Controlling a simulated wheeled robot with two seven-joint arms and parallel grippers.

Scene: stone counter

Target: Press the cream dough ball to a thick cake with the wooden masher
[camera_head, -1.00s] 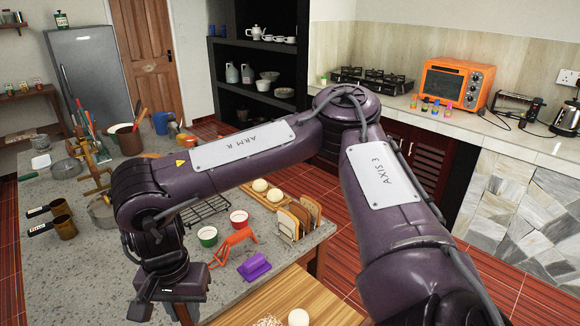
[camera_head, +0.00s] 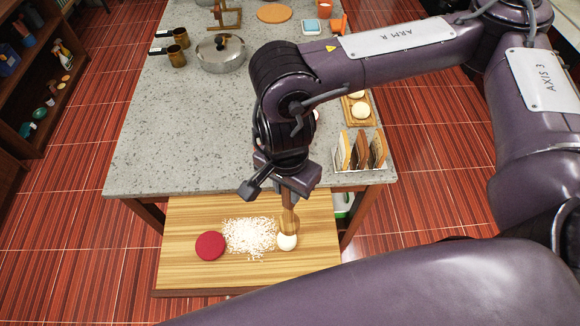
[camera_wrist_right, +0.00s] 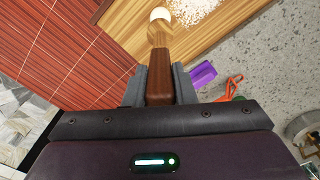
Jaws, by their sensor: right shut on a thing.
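The cream dough ball (camera_head: 287,242) lies on the striped wooden board, near its right side, and still looks round. In the wrist view the ball (camera_wrist_right: 160,14) shows just beyond the masher's far end. My right gripper (camera_head: 287,193) is shut on the wooden masher (camera_head: 289,217), which hangs down toward the ball. The wrist view shows its dark brown handle (camera_wrist_right: 160,78) between the gripper's fingers (camera_wrist_right: 158,88). The masher's lower end overlaps the ball's top edge in the head view; I cannot tell whether they touch. My left gripper is not in view.
On the board (camera_head: 190,272) lie scattered white crumbs (camera_head: 250,236) and a flat red disc (camera_head: 210,246).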

